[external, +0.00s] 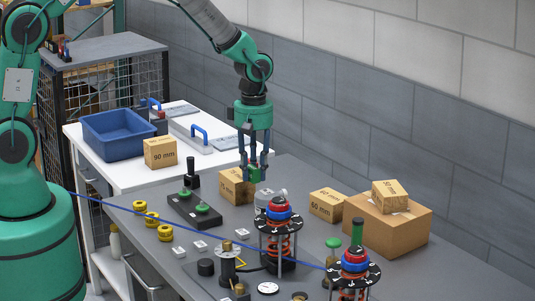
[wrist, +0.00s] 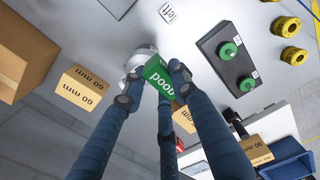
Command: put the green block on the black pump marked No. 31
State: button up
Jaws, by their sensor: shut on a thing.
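The green block (wrist: 158,74) with white lettering sits between the fingertips of my gripper (wrist: 156,88) in the wrist view. My gripper is shut on it. I cannot read No. 31 anywhere, so I cannot tell which thing is the black pump.
Two red-spring fixtures (external: 281,228) (external: 355,264) stand at the front. A black plate with green knobs (external: 190,209) and yellow rings (external: 165,232) lie left. Cartons (external: 327,205) (external: 160,152) and a larger box (external: 388,222) stand around. A blue bin (external: 118,133) is back left.

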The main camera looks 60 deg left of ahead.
send_over(273, 190)
jog(key=shift+f, duration=0.25)
dwell(0.3)
jog(key=shift+f, duration=1.75)
jog(key=shift+f, duration=0.15)
jog(key=o, duration=0.9)
notch_tip(273, 190, up, 12)
jog(key=shift+r, duration=0.15)
